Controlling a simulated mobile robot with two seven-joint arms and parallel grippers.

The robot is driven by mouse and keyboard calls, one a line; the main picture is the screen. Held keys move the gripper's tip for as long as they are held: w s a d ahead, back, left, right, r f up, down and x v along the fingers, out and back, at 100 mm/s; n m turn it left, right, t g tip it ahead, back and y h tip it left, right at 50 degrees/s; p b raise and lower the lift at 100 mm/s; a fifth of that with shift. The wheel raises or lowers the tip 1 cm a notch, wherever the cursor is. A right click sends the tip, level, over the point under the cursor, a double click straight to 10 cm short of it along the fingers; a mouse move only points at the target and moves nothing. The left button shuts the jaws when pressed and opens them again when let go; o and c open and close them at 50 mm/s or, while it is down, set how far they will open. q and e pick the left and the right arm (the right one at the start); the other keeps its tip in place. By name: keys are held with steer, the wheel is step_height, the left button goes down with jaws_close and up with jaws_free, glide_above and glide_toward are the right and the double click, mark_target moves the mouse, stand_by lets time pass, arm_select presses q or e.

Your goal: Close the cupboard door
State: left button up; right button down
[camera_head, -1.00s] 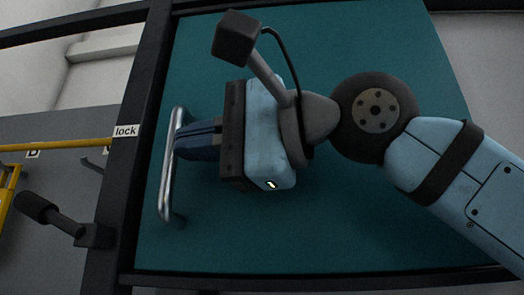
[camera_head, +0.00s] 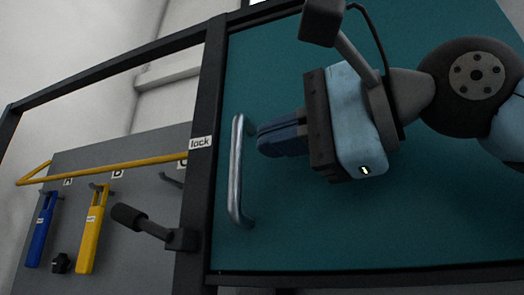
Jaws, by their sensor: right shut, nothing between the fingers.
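The cupboard door is a teal panel (camera_head: 450,225) in a dark frame and fills the right of the view. A vertical silver bar handle (camera_head: 235,180) is on its left side. My right gripper (camera_head: 262,140) comes in from the right in front of the panel. Its blue fingers are together and empty, with their tips just right of the handle and seemingly apart from it. My left gripper is not in view.
A dark post (camera_head: 208,165) with a "lock" label (camera_head: 201,142) stands left of the panel. A black lever (camera_head: 150,222) and a yellow bar (camera_head: 110,167) are left of it. Blue (camera_head: 41,230) and yellow (camera_head: 92,230) tools hang on a grey board (camera_head: 140,265).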

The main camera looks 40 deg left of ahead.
steer(key=w+d+b, duration=0.1)
steer(key=w+d, duration=0.1)
steer(key=d, duration=0.9)
steer(key=shift+d, duration=0.15)
